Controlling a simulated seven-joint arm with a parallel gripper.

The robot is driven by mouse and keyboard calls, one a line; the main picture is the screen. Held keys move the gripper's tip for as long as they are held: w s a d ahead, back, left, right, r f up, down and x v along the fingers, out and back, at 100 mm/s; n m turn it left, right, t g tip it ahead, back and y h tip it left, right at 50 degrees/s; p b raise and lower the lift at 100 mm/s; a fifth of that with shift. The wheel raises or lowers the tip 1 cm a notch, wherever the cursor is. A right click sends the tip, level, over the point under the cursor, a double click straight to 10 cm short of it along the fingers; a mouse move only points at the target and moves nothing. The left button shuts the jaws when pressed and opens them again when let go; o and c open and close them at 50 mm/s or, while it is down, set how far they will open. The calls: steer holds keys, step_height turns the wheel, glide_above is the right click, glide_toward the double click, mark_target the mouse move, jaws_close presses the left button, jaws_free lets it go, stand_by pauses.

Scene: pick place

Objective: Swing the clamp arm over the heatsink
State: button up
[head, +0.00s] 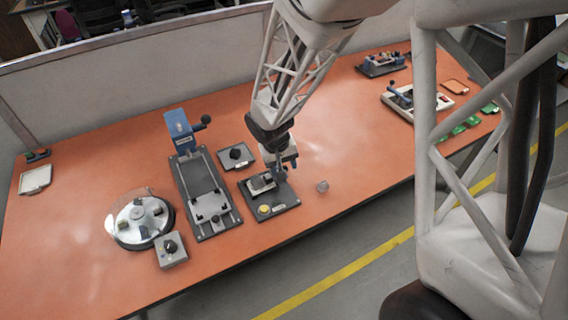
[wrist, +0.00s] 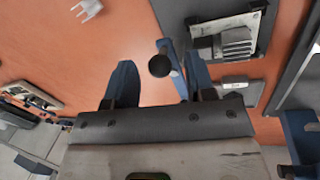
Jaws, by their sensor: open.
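The heatsink (wrist: 235,42), a grey finned block, sits on a dark base plate (head: 286,196) in the middle of the table; it also shows in the head view (head: 262,184). The clamp arm (wrist: 178,58) is a blue bar with a round black knob (wrist: 160,66), beside the heatsink rather than over it in the wrist view. My gripper (wrist: 160,78) is open, its two blue fingers on either side of the knob. Contact cannot be told. In the head view my gripper (head: 281,162) is above the plate's right edge and hides part of the clamp.
A small clear block (head: 322,186) lies right of the plate. A blue press-like fixture (head: 205,190), a black-knobbed box (head: 236,156) and a round turntable (head: 140,219) stand to the left.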

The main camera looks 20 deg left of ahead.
steer(key=shift+f, duration=0.15)
steer(key=shift+c, duration=0.2)
jaws_close()
